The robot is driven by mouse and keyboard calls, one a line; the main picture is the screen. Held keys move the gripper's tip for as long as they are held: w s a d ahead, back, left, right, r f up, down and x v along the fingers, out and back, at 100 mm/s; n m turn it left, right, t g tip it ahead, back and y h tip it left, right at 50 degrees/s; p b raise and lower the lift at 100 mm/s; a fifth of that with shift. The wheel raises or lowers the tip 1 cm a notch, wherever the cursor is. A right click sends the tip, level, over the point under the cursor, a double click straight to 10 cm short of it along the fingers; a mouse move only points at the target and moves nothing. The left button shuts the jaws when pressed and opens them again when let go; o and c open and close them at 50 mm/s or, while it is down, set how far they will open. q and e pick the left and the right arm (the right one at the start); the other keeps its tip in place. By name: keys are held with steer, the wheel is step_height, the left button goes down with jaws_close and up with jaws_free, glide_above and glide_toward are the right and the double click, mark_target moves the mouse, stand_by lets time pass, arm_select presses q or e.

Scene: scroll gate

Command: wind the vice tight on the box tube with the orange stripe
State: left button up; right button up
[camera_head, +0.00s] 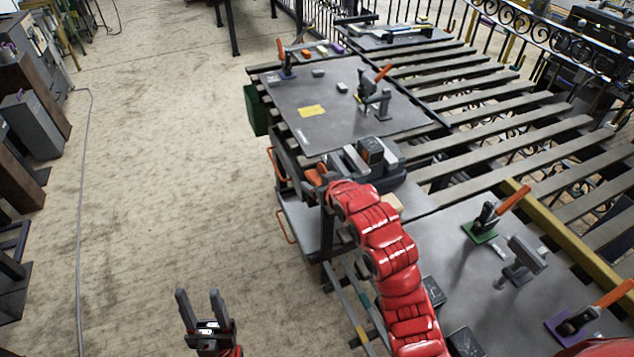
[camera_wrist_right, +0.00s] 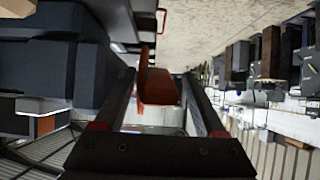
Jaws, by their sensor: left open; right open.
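No orange stripe can be made out on the tube there. The vice's orange handle (camera_head: 316,174) sticks out at its left end. In the right wrist view the handle (camera_wrist_right: 158,88) lies between the open fingers of my right gripper (camera_wrist_right: 159,80); contact cannot be told. The dark vice body (camera_wrist_right: 45,65) fills the left there, near a small orange patch (camera_wrist_right: 45,124). My left gripper (camera_head: 199,294) is open and empty above the floor.
A grey table (camera_head: 340,125) behind holds a yellow note and toggle clamps with orange levers. The right-hand table (camera_head: 455,265) holds a green-based clamp (camera_head: 485,225) and a purple-based clamp (camera_head: 575,325). Slatted racks lie at right.

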steer(key=p+v, duration=1.2)
steer(key=v, duration=0.3)
steer(key=shift+s, duration=0.25)
